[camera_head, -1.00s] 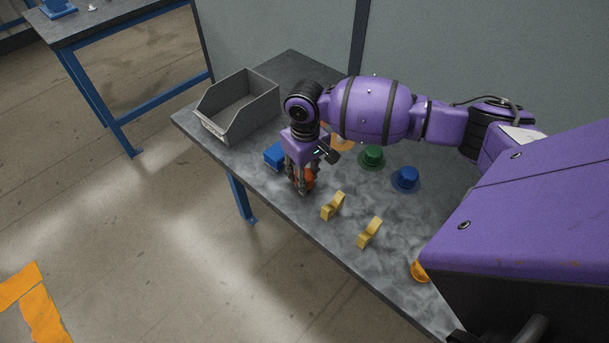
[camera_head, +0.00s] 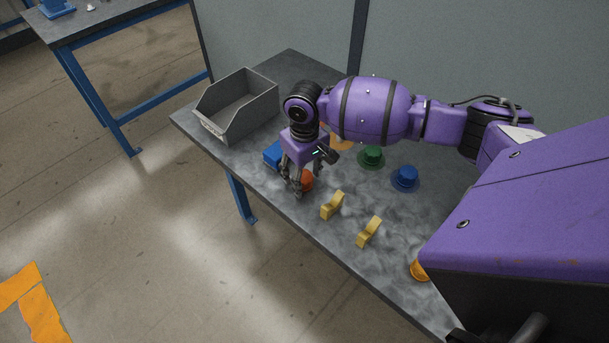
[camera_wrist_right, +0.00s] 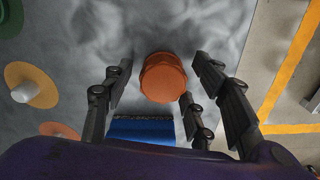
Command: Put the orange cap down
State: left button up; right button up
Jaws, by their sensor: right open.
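The orange cap (camera_wrist_right: 162,78) stands on the table top near its front edge. In the head view the orange cap (camera_head: 306,180) is partly hidden behind the fingers. My right gripper (camera_head: 297,188) points down over it with its fingers spread. In the right wrist view my right gripper (camera_wrist_right: 160,95) is open, its fingers on either side of the cap with gaps between. My left gripper is not in view.
A blue block (camera_head: 272,154) lies close by the gripper. A grey bin (camera_head: 236,125) stands at the table's far left. A green coupler (camera_head: 372,157), a blue coupler (camera_head: 405,178) and two yellow pieces (camera_head: 333,205) (camera_head: 369,231) stand to the right. The table (camera_head: 300,229) has a near front edge.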

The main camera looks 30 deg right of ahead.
aim_at(304, 175)
notch_tip(304, 175, up, 12)
jog(key=shift+p, duration=0.45)
jog(key=shift+f, duration=0.1)
